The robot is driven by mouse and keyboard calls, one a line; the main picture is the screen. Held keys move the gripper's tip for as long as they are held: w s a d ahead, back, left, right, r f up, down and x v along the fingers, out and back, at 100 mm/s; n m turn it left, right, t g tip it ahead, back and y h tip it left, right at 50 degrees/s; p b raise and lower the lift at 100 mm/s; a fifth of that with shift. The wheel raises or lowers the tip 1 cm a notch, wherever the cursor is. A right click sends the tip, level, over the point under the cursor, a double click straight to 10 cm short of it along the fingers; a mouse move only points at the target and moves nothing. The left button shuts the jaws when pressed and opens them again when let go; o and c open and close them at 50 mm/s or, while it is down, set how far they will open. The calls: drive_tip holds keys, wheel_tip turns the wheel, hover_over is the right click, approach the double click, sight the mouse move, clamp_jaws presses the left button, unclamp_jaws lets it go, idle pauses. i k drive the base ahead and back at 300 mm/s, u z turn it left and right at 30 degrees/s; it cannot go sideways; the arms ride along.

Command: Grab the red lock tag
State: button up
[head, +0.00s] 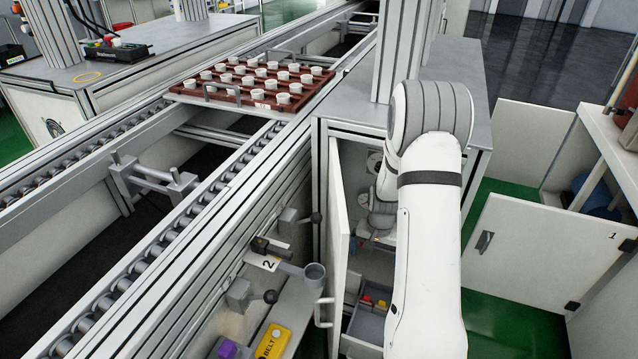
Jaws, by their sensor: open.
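My gripper (377,239) is inside the cabinet, above and apart from the drawer. It is small and shaded here, partly hidden by my own arm, and it is open with nothing seen in it.
The open cabinet door (339,245) stands close left of my gripper. A yellow BELT block (273,341) and a purple block (228,349) sit on a ledge left of the door. A red tray (240,99) of white pots rests on the conveyor. Green floor shows at right.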

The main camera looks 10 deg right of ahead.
sight(366, 300)
drive_tip(key=u, duration=0.05)
drive_tip(key=k, duration=1)
drive_tip(key=z, duration=0.05)
